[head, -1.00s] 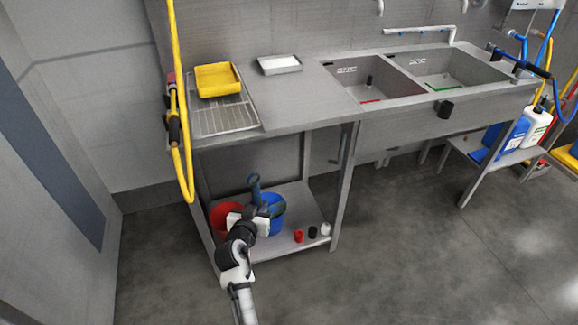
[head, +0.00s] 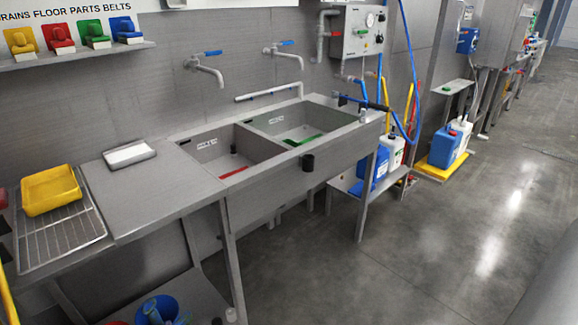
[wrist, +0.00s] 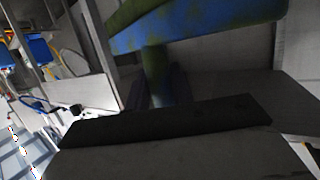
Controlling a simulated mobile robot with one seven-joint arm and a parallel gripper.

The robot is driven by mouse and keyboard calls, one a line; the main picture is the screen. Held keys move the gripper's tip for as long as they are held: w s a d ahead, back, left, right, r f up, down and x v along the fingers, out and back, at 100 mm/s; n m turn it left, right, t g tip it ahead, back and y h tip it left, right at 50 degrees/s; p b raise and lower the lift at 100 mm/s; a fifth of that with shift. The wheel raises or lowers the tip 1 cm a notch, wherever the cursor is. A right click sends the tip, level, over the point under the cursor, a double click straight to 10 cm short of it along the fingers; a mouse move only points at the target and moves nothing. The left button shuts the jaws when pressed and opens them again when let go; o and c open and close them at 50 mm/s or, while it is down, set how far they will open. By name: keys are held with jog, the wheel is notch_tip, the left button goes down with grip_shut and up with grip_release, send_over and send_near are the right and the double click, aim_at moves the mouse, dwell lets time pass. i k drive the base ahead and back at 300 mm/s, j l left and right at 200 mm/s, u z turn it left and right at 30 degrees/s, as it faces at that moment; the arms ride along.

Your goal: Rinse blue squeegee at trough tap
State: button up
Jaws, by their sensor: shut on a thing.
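In the wrist view my gripper (wrist: 160,102) is shut on the blue squeegee (wrist: 205,28). Its blue bar lies across the top of that view with green-brown smears, and its stem runs down between the dark fingers. My gripper does not show in the head view. The trough has a left basin (head: 215,146) with a red strip and a right basin (head: 325,120) with a green strip. Wall taps stand behind them: a left tap (head: 207,70) and a right tap (head: 289,55), both with blue levers. I see no water running.
A blue bucket (head: 140,305) stands on the lower shelf. A blue hose (head: 402,60) hangs right of the trough. The floor (head: 420,240) in front is open.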

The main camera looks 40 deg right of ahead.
aim_at(289, 42)
jog(key=i+l+z, duration=0.35)
jog(key=i+l, duration=0.15)
jog(key=l, duration=0.35)
jog(key=i+l+z, duration=0.4)
jog(key=i+l, duration=0.2)
jog(key=l, duration=0.1)
